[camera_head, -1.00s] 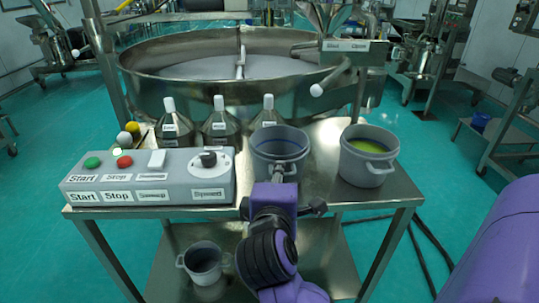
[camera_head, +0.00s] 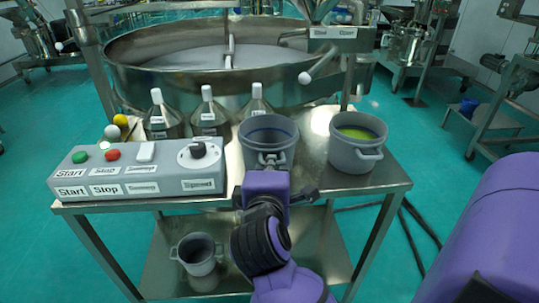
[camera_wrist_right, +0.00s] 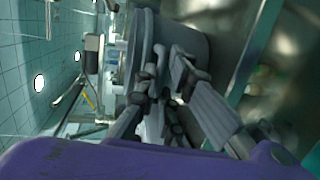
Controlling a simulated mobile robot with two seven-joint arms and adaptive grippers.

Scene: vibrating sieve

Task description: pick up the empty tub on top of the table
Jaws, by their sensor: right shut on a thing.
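The empty grey tub (camera_head: 269,128) is upright at the middle of the steel table (camera_head: 318,185), with its open top showing a dark blue ring inside. My right gripper (camera_head: 271,160) is at the tub's near side and shut on its handle. In the right wrist view, the fingers (camera_wrist_right: 165,78) close at the side of the grey tub (camera_wrist_right: 190,38). I cannot tell whether the tub's base touches the table, since the gripper and arm hide it. My left gripper is not in view.
A second grey tub (camera_head: 357,145) with yellow-green contents stands to the right. A control box (camera_head: 140,170) with buttons is at the left. Several metal bottles (camera_head: 208,115) stand behind it, before the large round sieve (camera_head: 190,75). Another tub (camera_head: 198,257) sits on the lower shelf.

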